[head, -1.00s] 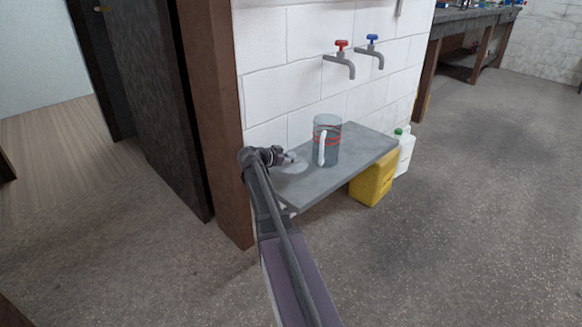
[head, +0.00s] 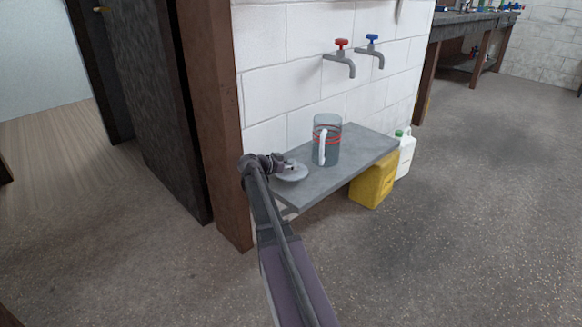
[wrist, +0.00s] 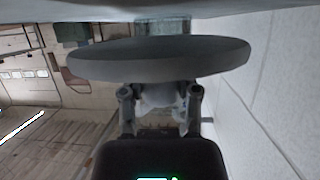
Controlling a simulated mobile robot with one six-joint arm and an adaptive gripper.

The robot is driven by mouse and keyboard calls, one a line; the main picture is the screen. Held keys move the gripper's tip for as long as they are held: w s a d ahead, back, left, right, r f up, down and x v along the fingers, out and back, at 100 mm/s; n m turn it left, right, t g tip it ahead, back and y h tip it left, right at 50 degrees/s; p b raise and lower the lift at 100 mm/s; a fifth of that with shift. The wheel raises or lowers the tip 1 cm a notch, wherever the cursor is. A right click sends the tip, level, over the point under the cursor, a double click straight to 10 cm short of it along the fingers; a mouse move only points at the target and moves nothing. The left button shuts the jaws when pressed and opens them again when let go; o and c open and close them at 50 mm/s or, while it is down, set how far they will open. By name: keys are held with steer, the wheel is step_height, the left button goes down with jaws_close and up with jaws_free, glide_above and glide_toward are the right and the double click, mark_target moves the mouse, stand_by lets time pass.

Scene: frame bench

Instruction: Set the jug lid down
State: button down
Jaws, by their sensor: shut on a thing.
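The jug lid (head: 291,175) is a pale grey round disc over the left end of the grey shelf (head: 352,138). My gripper (head: 281,164) is shut on the lid's knob. In the wrist view the lid (wrist: 160,62) spans the picture edge-on, and the fingers of my gripper (wrist: 160,100) close on the knob. The shelf shows as a grey strip beyond the lid; I cannot tell whether they touch. The jug (head: 328,143), clear grey with red bands and a white handle, stands upright on the shelf, right of the lid, without a lid on it.
A red tap (head: 341,54) and a blue tap (head: 373,48) stick out of the white block wall above the shelf. A yellow canister (head: 373,184) and a white canister (head: 404,153) stand below. A brown post (head: 214,120) is close left of my arm. The shelf right of the jug is clear.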

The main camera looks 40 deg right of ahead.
steer(key=shift+f+b, duration=0.65)
steer(key=shift+c, duration=1.7)
jaws_free()
steer(key=shift+r, duration=0.2)
steer(key=shift+r+p, duration=0.45)
steer(key=shift+p, duration=0.2)
steer(key=shift+a+r, duration=0.2)
steer(key=shift+r, duration=0.05)
steer(key=p+v, duration=0.4)
steer(key=v, duration=0.7)
steer(key=shift+a, duration=0.3)
